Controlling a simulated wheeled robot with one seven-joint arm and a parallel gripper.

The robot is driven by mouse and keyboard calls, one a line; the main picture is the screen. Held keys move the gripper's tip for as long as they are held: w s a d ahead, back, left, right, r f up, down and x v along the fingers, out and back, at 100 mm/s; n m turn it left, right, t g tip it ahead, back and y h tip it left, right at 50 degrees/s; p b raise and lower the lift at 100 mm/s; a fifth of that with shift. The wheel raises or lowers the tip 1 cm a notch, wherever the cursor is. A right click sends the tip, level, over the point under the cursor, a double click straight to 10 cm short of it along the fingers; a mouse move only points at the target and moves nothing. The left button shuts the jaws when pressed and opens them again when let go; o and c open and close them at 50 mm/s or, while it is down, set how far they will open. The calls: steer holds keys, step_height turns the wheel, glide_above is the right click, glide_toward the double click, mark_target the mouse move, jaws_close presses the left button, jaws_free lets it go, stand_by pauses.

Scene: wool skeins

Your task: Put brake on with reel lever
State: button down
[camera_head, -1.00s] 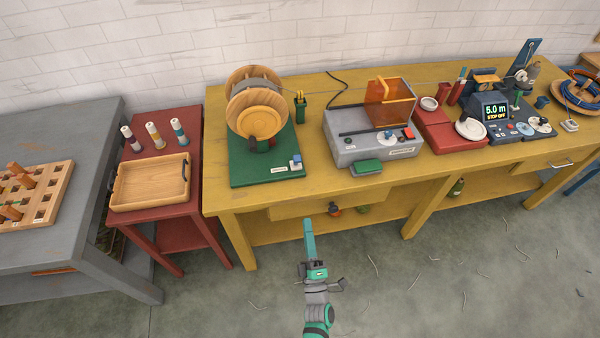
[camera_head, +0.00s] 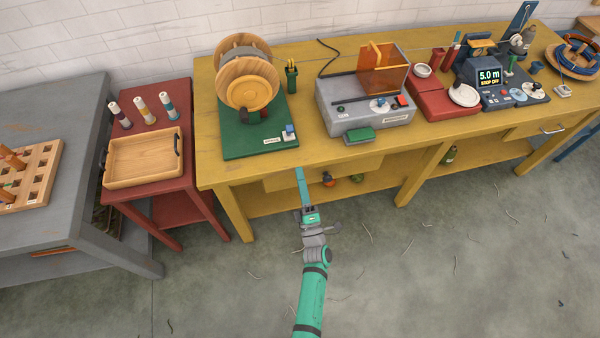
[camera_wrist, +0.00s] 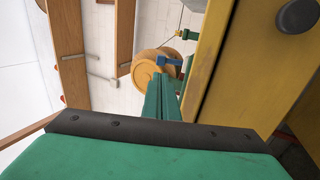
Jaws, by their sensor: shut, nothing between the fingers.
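The reel (camera_head: 248,82) has two round wooden flanges and stands on a green base (camera_head: 236,138) at the left end of the yellow bench. A dark knob (camera_head: 240,116) shows at the foot of the reel. A small lever block with a blue top (camera_head: 290,131) sits at the base's front right corner; which way it is set is too small to tell. My gripper (camera_head: 299,172) is shut and empty, in front of the bench edge and below the base. The reel (camera_wrist: 145,70) also shows in the wrist view, beyond my closed green fingers (camera_wrist: 165,98).
The yellow bench (camera_head: 310,150) has a front edge close to my fingers. A grey machine with an orange cover (camera_head: 384,68) stands right of the reel. A red side table with a wooden tray (camera_head: 143,157) is at left. The floor in front is clear except for scraps.

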mark_target(291, 132)
steer(key=x, duration=1.1)
steer(key=shift+w+a, duration=0.1)
steer(key=shift+w, duration=0.05)
